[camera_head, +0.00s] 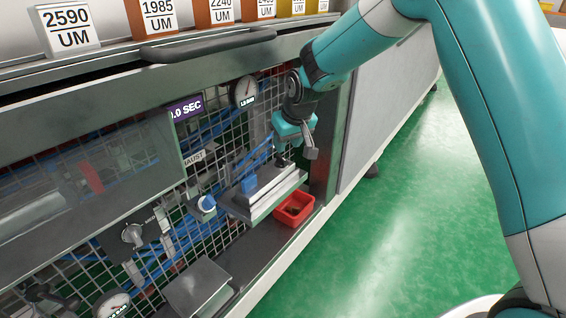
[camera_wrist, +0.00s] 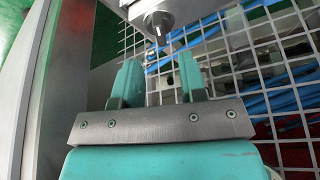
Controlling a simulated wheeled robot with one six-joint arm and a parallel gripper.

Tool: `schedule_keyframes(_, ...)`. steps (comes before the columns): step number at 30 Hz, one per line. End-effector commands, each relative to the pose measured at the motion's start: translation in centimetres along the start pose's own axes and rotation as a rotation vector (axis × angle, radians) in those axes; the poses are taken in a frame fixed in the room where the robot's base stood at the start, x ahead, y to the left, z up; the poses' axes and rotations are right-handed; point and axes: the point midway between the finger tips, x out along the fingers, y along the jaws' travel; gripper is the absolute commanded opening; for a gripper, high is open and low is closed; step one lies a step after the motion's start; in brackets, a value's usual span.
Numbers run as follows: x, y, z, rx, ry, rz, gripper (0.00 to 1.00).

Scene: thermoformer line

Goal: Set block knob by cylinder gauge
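My gripper (camera_wrist: 160,68) is open; its two teal fingers stand apart with nothing between them. In the wrist view a silver knob-like part (camera_wrist: 158,20) with a narrow tip lies just beyond the fingertips, apart from them. In the head view my gripper (camera_head: 298,145) is over a stepped metal block (camera_head: 268,190), where a dark knob (camera_head: 280,158) is partly hidden by the gripper. Another gauge (camera_head: 114,304) is at the lower left. I cannot tell which is the cylinder gauge.
A red bin (camera_head: 294,209) sits right below the block. A blue-and-white knob (camera_head: 206,206) and a silver knob (camera_head: 133,234) are on the left. Wire mesh (camera_wrist: 235,45) and blue hoses lie behind. A frame post (camera_wrist: 62,80) stands close on the left in the wrist view.

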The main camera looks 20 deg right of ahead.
Motion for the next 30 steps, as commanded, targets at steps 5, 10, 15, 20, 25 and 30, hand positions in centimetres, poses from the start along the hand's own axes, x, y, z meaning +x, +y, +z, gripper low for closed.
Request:
schedule_keyframes(5,4.0,0.0,0.2,0.0,-0.002,0.0,0.38)
schedule_keyframes(10,5.9,0.0,0.1,0.0,0.0,0.0,0.38)
schedule_keyframes(15,6.5,0.0,0.0,0.0,0.0,0.0,0.38)
schedule_keyframes(20,6.5,0.0,0.0,0.0,0.0,0.0,0.38)
schedule_keyframes(25,6.5,0.0,0.0,0.0,0.0,0.0,0.18)
schedule_keyframes(30,6.5,0.0,0.0,0.0,0.0,0.0,0.0)
